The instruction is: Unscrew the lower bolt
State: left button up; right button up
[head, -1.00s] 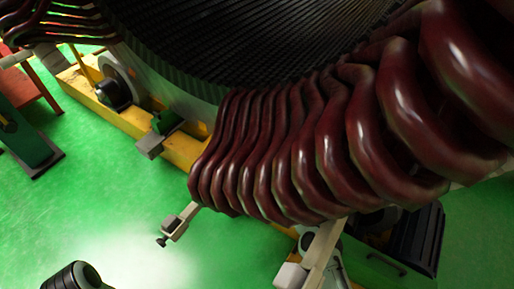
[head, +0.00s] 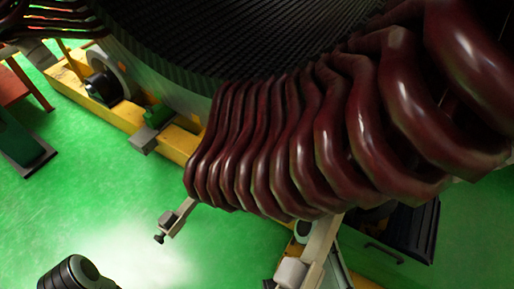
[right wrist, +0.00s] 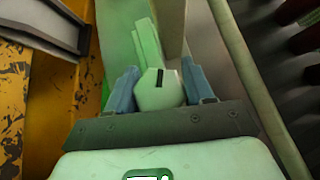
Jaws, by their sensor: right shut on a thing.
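My right gripper (right wrist: 160,85) shows in the right wrist view, with its two blue fingers shut on a pale rounded piece (right wrist: 157,99) that has a dark slot. Whether this piece is the lower bolt or a tool I cannot tell. A pale bar runs upward behind it. In the head view a light grey bracket (head: 175,216) with a small dark bolt-like end (head: 159,238) sticks out below the coils. A second pale bar with a grey block (head: 291,272) stands at the lower right. My left gripper is not in view.
Dark red coils (head: 270,150) hang from the large stator (head: 180,95) and block the view behind them. A yellow base frame (head: 115,115) runs along the left. In the right wrist view, a yellow wall (right wrist: 30,100) is close on the left.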

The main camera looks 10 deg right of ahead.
jog(key=shift+n+g+h+p, duration=0.3)
jog(key=shift+n+g+p, duration=0.05)
jog(key=shift+n+g, duration=0.4)
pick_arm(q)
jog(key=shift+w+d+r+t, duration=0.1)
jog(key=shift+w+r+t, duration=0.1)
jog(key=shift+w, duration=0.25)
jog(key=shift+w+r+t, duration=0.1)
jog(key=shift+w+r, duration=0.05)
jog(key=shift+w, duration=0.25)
pick_arm(e)
jog(key=shift+n+g, duration=0.25)
jog(key=shift+g, duration=0.2)
jog(key=o, duration=1)
jog(key=shift+f, duration=0.1)
